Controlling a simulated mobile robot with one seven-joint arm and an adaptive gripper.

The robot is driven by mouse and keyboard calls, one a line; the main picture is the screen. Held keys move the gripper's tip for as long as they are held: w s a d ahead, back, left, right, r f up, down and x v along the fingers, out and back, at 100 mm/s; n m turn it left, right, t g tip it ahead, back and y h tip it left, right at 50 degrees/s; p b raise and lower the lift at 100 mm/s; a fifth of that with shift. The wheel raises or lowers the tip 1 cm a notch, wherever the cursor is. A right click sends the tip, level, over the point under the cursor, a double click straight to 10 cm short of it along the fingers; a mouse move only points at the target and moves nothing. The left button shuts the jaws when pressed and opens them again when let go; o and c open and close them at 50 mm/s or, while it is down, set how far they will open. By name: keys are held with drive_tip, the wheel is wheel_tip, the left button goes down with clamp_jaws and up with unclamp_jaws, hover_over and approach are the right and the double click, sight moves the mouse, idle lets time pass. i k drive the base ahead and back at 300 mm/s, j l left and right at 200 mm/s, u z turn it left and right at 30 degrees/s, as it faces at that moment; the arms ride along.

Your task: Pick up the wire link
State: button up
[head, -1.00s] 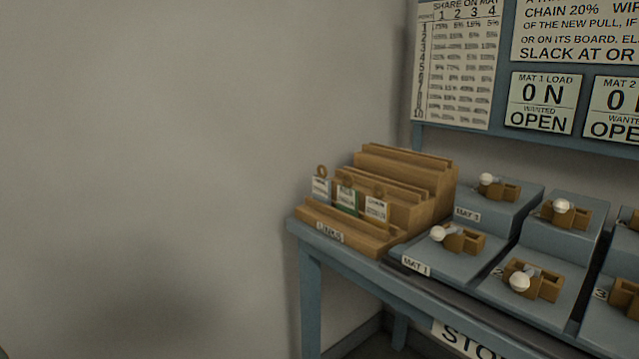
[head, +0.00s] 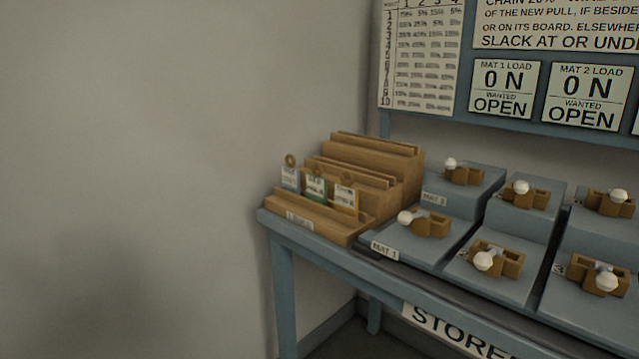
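A stepped wooden rack (head: 368,165) labelled LINKS stands at the left end of a blue-grey table. Three tagged links stand upright in its front slots. The left one has a whitish tag (head: 290,178) and a ring on top, the middle one a green and white tag (head: 316,189), and the right one a pale tag with a yellowish edge (head: 345,196). The tag print is too small to tell which is the wire link. My gripper is not in view.
The blue table (head: 330,259) carries stepped mats with wooden blocks and white knobs, such as the one at MAT 1 (head: 430,223). A board behind shows a chart (head: 422,60) and load signs reading 0 N, OPEN (head: 504,88). Bare wall is at left.

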sight(290, 178)
drive_tip(key=i+l+z, duration=0.2)
drive_tip(key=i, duration=0.95)
drive_tip(key=j, duration=0.1)
